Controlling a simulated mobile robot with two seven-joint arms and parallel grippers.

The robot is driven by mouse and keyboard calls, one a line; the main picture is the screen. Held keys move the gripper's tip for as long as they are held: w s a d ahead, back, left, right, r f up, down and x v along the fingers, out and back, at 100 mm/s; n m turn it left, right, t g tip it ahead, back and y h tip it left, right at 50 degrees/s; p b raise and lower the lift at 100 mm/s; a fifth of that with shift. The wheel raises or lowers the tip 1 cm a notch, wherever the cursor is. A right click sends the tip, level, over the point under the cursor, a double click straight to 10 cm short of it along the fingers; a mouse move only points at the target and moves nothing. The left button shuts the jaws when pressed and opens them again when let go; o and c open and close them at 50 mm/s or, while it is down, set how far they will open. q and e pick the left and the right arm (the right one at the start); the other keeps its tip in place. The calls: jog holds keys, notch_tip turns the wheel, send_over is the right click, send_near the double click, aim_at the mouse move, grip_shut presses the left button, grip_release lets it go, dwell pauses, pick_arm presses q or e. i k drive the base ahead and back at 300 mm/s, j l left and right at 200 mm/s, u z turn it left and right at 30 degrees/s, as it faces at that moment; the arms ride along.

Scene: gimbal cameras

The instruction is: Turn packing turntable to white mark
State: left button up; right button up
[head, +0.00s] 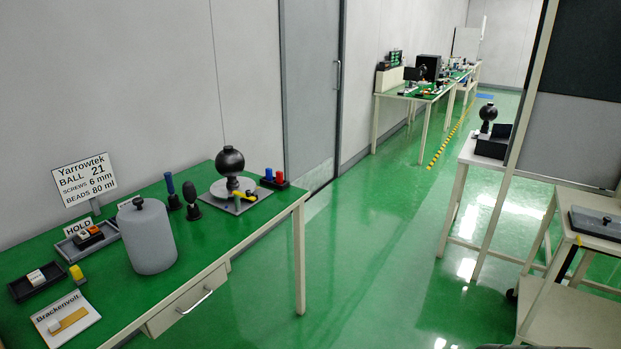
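No thing in view can be told for sure as the packing turntable. A yellow piece (244,195) lies at the disc's front right. I cannot make out a white mark there. Neither of my grippers shows in the head view.
The near green table (130,290) also holds a grey lidded canister (147,237), small trays and signs. A door (311,90) is behind it. More workbenches (425,92) stand far back. A cart (575,290) and a white table (470,152) are at right. The green floor (390,230) between is clear.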

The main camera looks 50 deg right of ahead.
aim_at(230, 162)
jog(key=z, duration=1.25)
